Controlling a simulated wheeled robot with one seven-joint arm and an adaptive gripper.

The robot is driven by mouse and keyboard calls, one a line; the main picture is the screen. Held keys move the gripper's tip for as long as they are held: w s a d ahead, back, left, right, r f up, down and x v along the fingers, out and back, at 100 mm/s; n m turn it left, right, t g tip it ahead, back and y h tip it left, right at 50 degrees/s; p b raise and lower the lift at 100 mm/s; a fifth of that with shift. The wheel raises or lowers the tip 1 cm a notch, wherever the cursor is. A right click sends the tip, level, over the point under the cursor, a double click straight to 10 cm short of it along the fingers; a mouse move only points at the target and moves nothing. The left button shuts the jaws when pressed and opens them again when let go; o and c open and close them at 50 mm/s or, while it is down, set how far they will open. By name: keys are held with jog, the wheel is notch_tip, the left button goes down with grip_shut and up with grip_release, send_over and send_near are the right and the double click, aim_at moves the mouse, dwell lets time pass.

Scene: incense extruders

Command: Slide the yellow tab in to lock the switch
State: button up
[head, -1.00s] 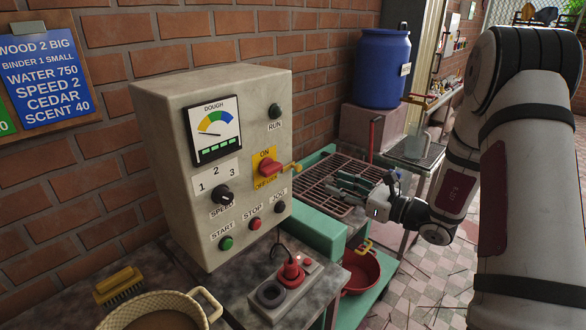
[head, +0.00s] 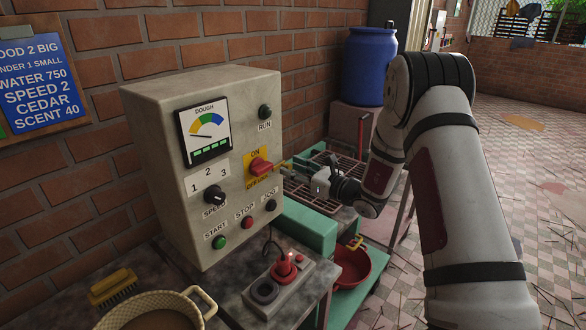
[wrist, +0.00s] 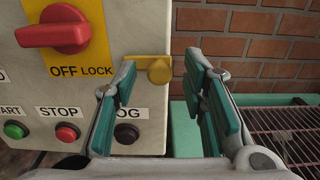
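The red rotary switch (head: 260,166) sits on a yellow plate (wrist: 82,62) on the right part of the grey control box's front; its handle (wrist: 52,36) lies about level in the wrist view. The yellow tab (wrist: 150,66) sticks out to the right of the plate, past the box's edge, with a rounded knob at its end. My gripper (wrist: 160,75) is open and empty, its teal-padded fingers on either side of the knob in the wrist view. I cannot tell if they touch it. In the head view my gripper (head: 295,174) is just right of the box.
The control box (head: 150,150) carries a dough dial, a speed knob and several buttons. A green machine with a grille (head: 310,200) stands below and right of my gripper. A red bowl (head: 352,268), a blue barrel (head: 369,68) and a brick wall are nearby.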

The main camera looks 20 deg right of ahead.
aim_at(276, 168)
jog(key=shift+w+a, duration=0.25)
jog(key=shift+w, duration=0.05)
jog(key=shift+c, duration=0.6)
grip_shut()
jog(key=shift+s+a+r+p, duration=0.1)
jog(key=shift+s+a+p, duration=0.3)
jog(key=shift+s+a, duration=0.6)
jog(key=shift+w+a, duration=0.1)
jog(key=shift+a, duration=0.15)
jog(key=shift+o, duration=0.6)
grip_release()
